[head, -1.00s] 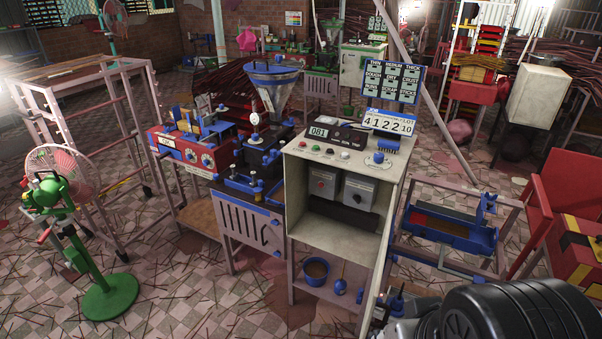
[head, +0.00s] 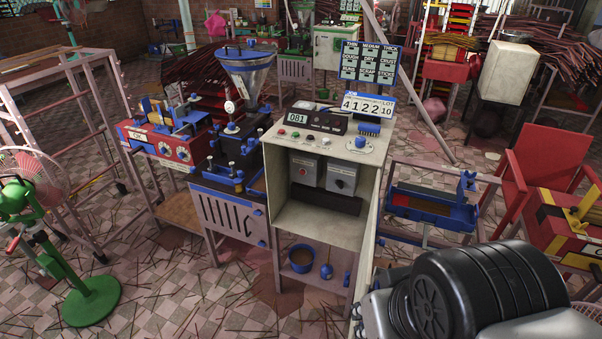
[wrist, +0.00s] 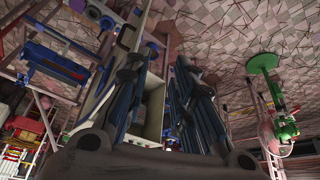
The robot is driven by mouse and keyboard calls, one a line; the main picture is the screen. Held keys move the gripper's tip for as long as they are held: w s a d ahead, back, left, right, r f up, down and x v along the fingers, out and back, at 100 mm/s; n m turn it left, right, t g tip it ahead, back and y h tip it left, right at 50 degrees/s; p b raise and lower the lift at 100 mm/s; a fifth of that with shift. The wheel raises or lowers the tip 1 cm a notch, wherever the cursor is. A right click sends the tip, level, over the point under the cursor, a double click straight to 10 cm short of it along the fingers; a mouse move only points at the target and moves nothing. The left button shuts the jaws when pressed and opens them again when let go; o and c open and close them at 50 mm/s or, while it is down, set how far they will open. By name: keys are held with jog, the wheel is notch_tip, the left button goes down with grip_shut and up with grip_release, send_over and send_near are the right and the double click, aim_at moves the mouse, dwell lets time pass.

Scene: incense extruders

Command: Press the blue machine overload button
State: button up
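The blue machine (head: 240,130), with a metal hopper and blue parts, stands left of centre in the head view. Beside it is a pale control cabinet (head: 318,228) with small coloured buttons (head: 310,138) on its top panel. Two grey boxes sit in its recess, one with a red button (head: 303,172), the other with a dark knob (head: 340,183). I cannot tell which button is the overload one. My gripper (wrist: 158,62) is open and empty in the wrist view. The cabinet (wrist: 154,112) shows between its fingers, apart from them; the buttons are not readable there.
A green-based fan (head: 90,300) stands at the left and a pale frame rack (head: 85,130) behind it. A blue tray on a stand (head: 435,210) is right of the cabinet, with a red chair (head: 545,170) farther right. Incense sticks litter the tiled floor.

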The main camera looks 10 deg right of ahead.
grip_shut()
dwell(1.3)
